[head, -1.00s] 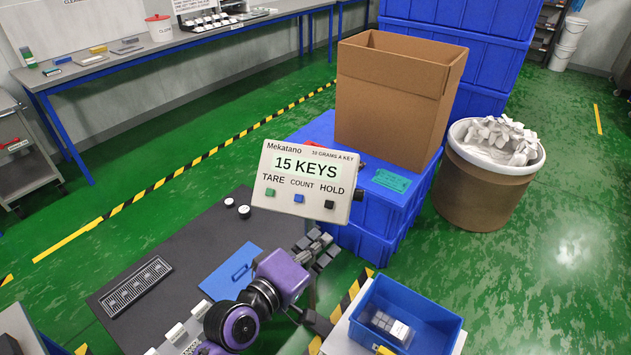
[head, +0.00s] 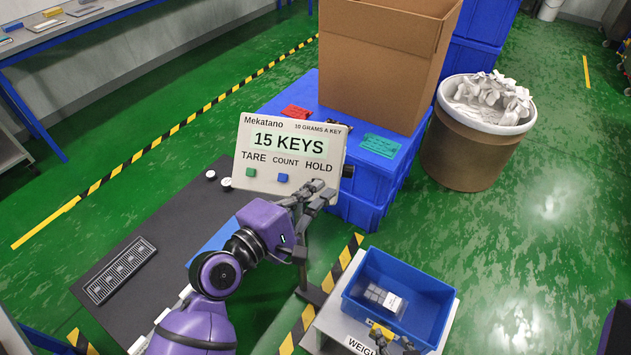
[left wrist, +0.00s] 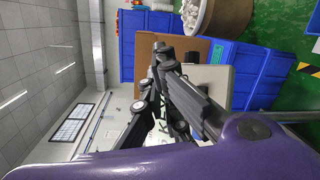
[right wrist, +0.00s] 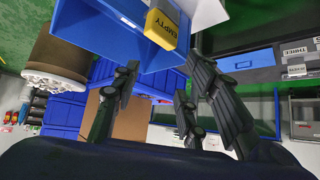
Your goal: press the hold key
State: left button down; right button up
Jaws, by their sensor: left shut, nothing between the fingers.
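The metering display (head: 288,158) reads "15 KEYS" and stands tilted on a post, with TARE, COUNT and HOLD labels. The green tare key (head: 250,172) and blue count key (head: 282,178) show plainly. My left gripper (head: 318,192) is shut and empty, its fingers just below the HOLD label in front of the panel. They hide the dark hold key, and I cannot tell whether they touch it. In the left wrist view the shut fingers (left wrist: 163,62) overlap the panel (left wrist: 212,82). My right gripper (right wrist: 155,95) is open and empty near the blue bin.
A blue bin (head: 350,290) holding a clear packet stands at the lower right. Blue crates (head: 358,210) bearing a cardboard box (head: 380,70) stand behind the display. A brown drum (head: 465,155) of white pieces is at the right. A dark mat (head: 150,225) lies left.

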pick_arm(q)
jog(key=w+d+f+b, duration=0.1)
jog(key=w+f+b, duration=0.3)
jog(key=w+f, duration=0.1)
jog(key=shift+w+d+f, duration=0.2)
jog(key=shift+w+f, duration=0.15)
jog(key=shift+f, duration=0.2)
pick_arm(e)
jog(key=f, duration=0.1)
jog(key=s+d+f, duration=0.1)
jog(key=f, duration=0.2)
jog(key=shift+s+d, duration=0.2)
jog(key=shift+s, duration=0.05)
jog(key=shift+s+f, duration=0.15)
jog(key=shift+s, duration=0.2)
jog(key=shift+a, duration=0.15)
pick_arm(q)
jog(key=shift+w+d+f, duration=0.1)
jog(key=shift+w+f, duration=0.15)
jog(key=shift+f, duration=0.1)
pick_arm(e)
jog(key=shift+s+d+f+g, duration=0.1)
jog(key=shift+d+g, duration=0.15)
jog(key=shift+g, duration=0.05)
